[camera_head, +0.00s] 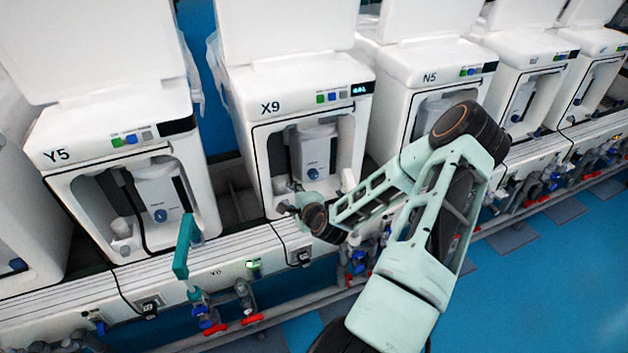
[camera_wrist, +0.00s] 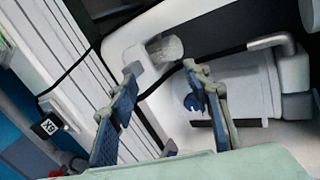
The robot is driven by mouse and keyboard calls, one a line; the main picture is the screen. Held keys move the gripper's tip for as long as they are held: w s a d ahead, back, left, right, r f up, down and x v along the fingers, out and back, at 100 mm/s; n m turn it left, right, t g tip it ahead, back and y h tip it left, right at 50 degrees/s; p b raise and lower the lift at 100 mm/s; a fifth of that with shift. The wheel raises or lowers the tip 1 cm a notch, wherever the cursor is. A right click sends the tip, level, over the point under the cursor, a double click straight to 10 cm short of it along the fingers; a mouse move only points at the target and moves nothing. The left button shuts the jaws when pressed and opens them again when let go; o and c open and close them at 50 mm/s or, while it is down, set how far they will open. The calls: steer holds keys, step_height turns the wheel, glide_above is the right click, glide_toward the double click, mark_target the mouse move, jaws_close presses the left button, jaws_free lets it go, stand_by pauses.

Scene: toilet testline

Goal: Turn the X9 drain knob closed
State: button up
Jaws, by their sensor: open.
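The white X9 unit (camera_head: 312,95) stands in the row, with an open front recess. Inside it is a white tank (camera_head: 318,148) with a blue knob (camera_head: 312,173), which also shows beside the right finger in the wrist view (camera_wrist: 192,102). A pale, round, knob-like part (camera_wrist: 166,48) sits at the recess's lower corner, beyond and between my fingertips. I cannot tell which part is the drain knob. My gripper (camera_head: 290,207) is at the recess's lower front edge; its two blue-padded fingers are apart and empty in the wrist view (camera_wrist: 161,68).
Units Y5 (camera_head: 100,150) and N5 (camera_head: 440,80) flank X9. A white ledge (camera_head: 235,255) with a black X9 tag (camera_head: 301,257) runs below. A green lever (camera_head: 185,245) rises from the pipework at left. A black cable (camera_wrist: 160,82) crosses the recess near my fingers.

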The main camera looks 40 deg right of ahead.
mark_target(314, 176)
steer(key=s+d+f+m+h+b, duration=0.1)
steer(key=s+d+m+h+b, duration=0.1)
steer(key=d+m+h, duration=0.5)
steer(key=w+d+f+m, duration=0.1)
steer(key=w+d, duration=0.1)
steer(key=w, duration=0.1)
steer(key=w+d+f+m+y, duration=0.1)
steer(key=w+d, duration=0.1)
steer(key=w, duration=0.1)
steer(key=w+d+f+m+y, duration=0.1)
steer(key=w+d, duration=0.1)
steer(key=w, duration=0.1)
steer(key=shift+d+t+b, duration=0.25)
steer(key=shift+t+b, duration=0.05)
steer(key=shift+b, duration=0.05)
steer(key=c, duration=1.2)
